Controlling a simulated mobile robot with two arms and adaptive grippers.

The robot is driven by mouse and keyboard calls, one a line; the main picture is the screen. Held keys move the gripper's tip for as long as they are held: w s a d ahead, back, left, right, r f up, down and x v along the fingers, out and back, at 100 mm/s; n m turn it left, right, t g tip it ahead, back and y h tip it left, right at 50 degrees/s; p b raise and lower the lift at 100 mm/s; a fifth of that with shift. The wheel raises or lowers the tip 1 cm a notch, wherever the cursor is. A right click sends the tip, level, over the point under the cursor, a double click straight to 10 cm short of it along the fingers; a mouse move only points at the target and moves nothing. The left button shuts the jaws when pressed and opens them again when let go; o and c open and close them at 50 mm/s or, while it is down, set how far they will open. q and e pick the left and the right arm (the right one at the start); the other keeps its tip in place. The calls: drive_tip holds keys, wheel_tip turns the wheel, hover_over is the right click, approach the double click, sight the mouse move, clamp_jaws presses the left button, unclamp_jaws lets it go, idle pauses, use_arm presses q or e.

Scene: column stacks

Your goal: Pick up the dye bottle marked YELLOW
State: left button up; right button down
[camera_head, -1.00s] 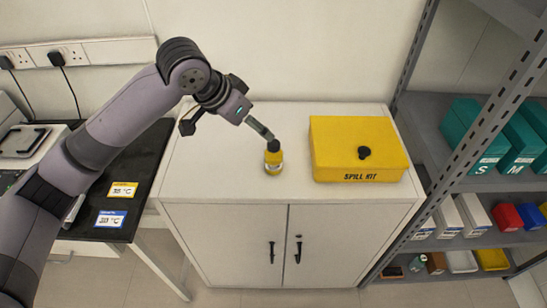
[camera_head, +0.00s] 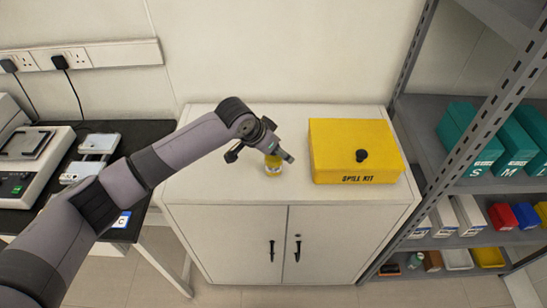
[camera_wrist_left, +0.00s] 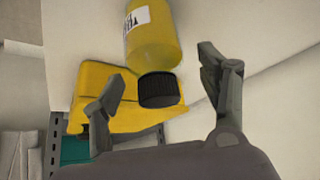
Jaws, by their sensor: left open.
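The yellow dye bottle (camera_head: 273,164) stands upright on the white cabinet top, left of the spill kit. My left gripper covers its upper part in the head view. In the left wrist view the bottle (camera_wrist_left: 153,38) shows its yellow body, part of a white label with dark letters I cannot read in full, and a black ribbed cap (camera_wrist_left: 159,90). My left gripper (camera_head: 262,143) is at the bottle's top. Its fingers (camera_wrist_left: 163,92) are open, one on each side of the cap, with gaps visible between. My right gripper is not in view.
A yellow box marked SPILL KIT (camera_head: 352,152) with a black knob sits close to the bottle's right on the cabinet (camera_head: 215,190). A grey shelf rack (camera_head: 425,120) stands at the right. A black-topped bench with equipment is at the left. The cabinet's left top is clear.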

use_arm(q)
drive_tip(key=shift+x, duration=0.8)
drive_tip(key=shift+c, duration=0.4)
drive_tip(key=c, duration=1.4)
